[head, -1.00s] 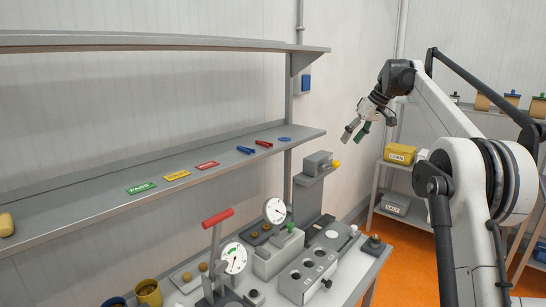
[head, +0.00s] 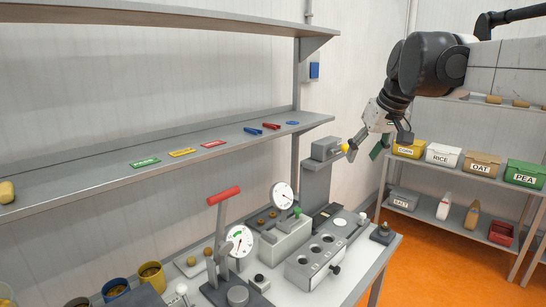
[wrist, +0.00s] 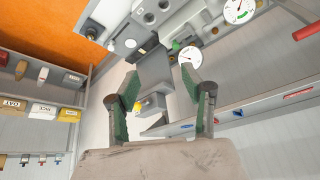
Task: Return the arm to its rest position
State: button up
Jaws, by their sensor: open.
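My gripper (head: 366,151) hangs in the air right of the grey post device with the yellow knob (head: 346,148) in the head view. In the wrist view my gripper (wrist: 160,92) has its two green-sided fingers spread apart with nothing between them. The grey device head (wrist: 154,70) shows beyond the fingers there. In the head view the fingertips overlap the knob, and I cannot tell whether they touch it.
The bench (head: 378,262) holds a red-handled lever press (head: 224,195), dial gauges (head: 282,194) and a block with round holes (head: 316,258). A wall shelf (head: 95,177) carries coloured labels. A rack with labelled bins (head: 480,163) stands at the right over orange floor.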

jog(key=s+a+f+m+t+h+b, duration=0.1)
jog(key=s+f+b, duration=0.4)
jog(key=s+f, duration=2.1)
jog(key=s+a+m, duration=0.1)
jog(key=s, duration=0.2)
jog(key=shift+m+t+h, duration=0.3)
jog(key=shift+t+h, duration=0.1)
jog(key=shift+a, duration=0.1)
